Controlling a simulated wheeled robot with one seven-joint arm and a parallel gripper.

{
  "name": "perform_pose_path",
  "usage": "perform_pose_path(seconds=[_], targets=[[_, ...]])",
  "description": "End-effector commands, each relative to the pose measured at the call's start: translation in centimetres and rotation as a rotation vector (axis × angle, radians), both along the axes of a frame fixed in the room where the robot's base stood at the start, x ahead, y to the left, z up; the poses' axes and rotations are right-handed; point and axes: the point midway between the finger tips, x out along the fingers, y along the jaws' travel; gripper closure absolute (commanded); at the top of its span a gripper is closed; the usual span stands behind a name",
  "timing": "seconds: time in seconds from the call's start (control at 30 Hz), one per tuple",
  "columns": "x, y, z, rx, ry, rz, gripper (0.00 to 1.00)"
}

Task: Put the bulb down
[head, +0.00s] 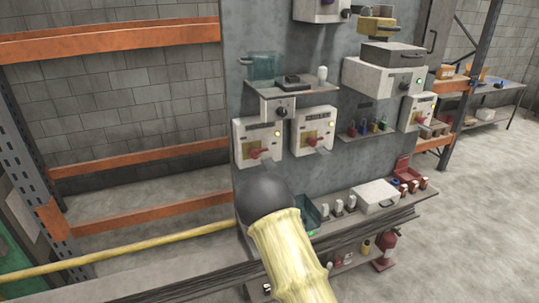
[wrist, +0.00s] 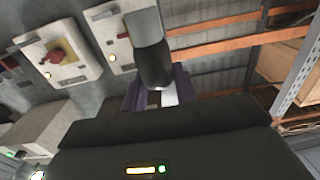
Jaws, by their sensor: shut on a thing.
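In the wrist view my gripper (wrist: 157,94) is shut, with its dark purple fingers on a thing whose hidden end lies between them. A small white patch shows by the fingers. In the head view my pale yellow arm and its dark round joint stand in front of the left end of the lower shelf. My gripper and the held bulb cannot be made out there.
The grey panel carries switch boxes with red handles (head: 255,152) and a small upper shelf (head: 285,91). The lower shelf (head: 325,227) holds white-topped pieces (head: 338,209), a white box (head: 376,196) and a red open case (head: 406,170). An orange-beamed rack (head: 140,157) stands left.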

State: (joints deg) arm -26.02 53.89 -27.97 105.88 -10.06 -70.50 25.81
Motion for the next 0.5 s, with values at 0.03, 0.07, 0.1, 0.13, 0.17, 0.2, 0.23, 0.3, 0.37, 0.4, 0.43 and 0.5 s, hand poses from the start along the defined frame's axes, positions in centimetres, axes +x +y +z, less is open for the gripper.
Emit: perform_pose_path(seconds=[0.03,0.07,0.1,0.13,0.17,0.2,0.23,0.3,0.37,0.4,0.43,0.5], targets=[[-0.5,0.4,-3.0,-0.006,0.008,-0.015,0.93],[-0.7,0.6,-4.3,-0.007,0.007,-0.026,0.93],[-1.1,0.6,-6.0,-0.007,0.007,-0.042,0.93],[-1.4,0.7,-7.3,-0.008,0.008,-0.055,0.93],[-1.8,0.6,-8.6,-0.008,0.007,-0.069,0.93],[-2.3,0.6,-10.3,-0.008,0.008,-0.087,0.93],[-2.7,0.5,-11.5,-0.008,0.007,-0.101,0.93],[-3.7,0.2,-14.4,-0.008,0.007,-0.133,0.93],[-4.7,-0.1,-16.8,-0.009,0.006,-0.162,0.93],[-5.5,-0.4,-18.4,-0.008,0.005,-0.181,0.93],[-6.2,-0.7,-19.7,-0.009,0.007,-0.196,0.93],[-7.8,-1.5,-22.4,-0.010,0.006,-0.231,0.93]])
